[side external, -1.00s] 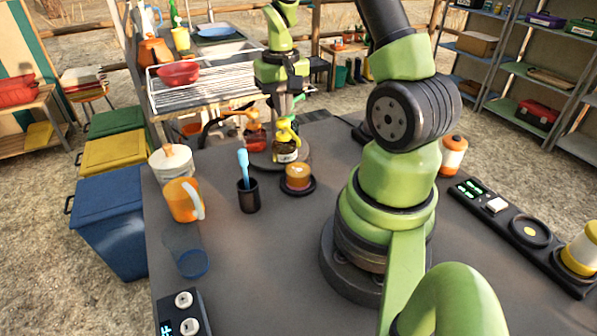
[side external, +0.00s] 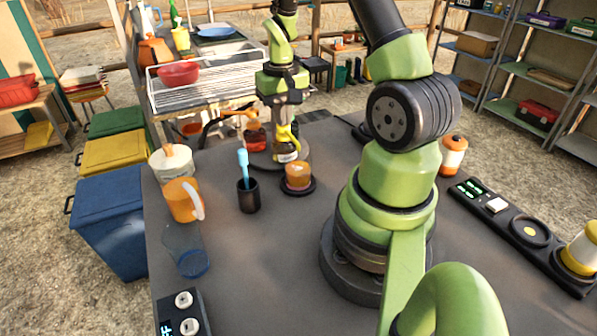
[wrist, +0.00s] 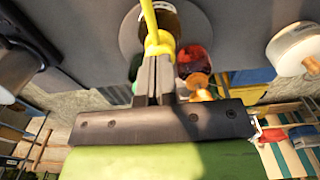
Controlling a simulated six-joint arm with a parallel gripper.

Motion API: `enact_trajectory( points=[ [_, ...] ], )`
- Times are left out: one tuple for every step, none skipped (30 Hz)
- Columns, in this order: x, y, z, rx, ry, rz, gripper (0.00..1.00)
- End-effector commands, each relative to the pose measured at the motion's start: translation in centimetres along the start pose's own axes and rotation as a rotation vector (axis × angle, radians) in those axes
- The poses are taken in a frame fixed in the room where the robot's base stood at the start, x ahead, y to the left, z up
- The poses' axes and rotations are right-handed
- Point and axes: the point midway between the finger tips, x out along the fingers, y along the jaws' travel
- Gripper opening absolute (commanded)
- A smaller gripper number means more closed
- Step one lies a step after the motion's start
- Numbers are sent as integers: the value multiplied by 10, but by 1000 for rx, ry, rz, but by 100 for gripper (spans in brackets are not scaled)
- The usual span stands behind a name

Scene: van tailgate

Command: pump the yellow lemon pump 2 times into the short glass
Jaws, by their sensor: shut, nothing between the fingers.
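The yellow lemon pump (side external: 294,134) tops a dark bottle with a pale label, on a round grey stand at the far end of the table. My gripper (side external: 283,117) is above it, pointing down, and hides part of the pump head. In the wrist view the closed fingers (wrist: 152,65) are at the yellow pump head (wrist: 159,44); they hold nothing. Whether they touch it is hard to tell. A short amber-looking glass (side external: 298,178) sits on a dark round coaster in front of the stand. Its fill level is unclear.
A red bottle (side external: 255,139) stands beside the pump, on its left. A black cup with a blue stirrer (side external: 243,165), an orange mug (side external: 182,203) and a clear bluish glass (side external: 190,254) stand at the left.

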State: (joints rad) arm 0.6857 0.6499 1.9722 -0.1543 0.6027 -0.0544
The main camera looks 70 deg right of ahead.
Motion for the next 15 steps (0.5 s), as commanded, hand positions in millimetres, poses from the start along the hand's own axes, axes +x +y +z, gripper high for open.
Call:
enact_trajectory(
  points=[
    [-3, 0, 0, 0, 2, 0, 0],
    [-5, 0, 0, -1, 3, 0, 0],
    [-7, 0, 0, -1, 3, 0, 0],
    [-9, 0, 0, 0, 2, 0, 0],
    [-11, 0, 0, -1, 2, 0, 0],
    [-14, 0, -1, -1, 3, 0, 0],
    [-16, 0, 0, -1, 3, -1, 0],
    [-18, 0, 0, 0, 2, -1, 0],
    [-20, 0, -1, -1, 3, 0, 0],
    [-22, 0, -1, -1, 3, 0, 0],
    [-24, 0, -1, 0, 3, 0, 0],
    [-27, 0, -1, -1, 4, 0, 0],
    [-28, 0, -1, -1, 3, 0, 0],
    [-30, 0, 0, 0, 2, 0, 0],
    [-31, 0, 0, 0, 2, 0, 0]
  ],
)
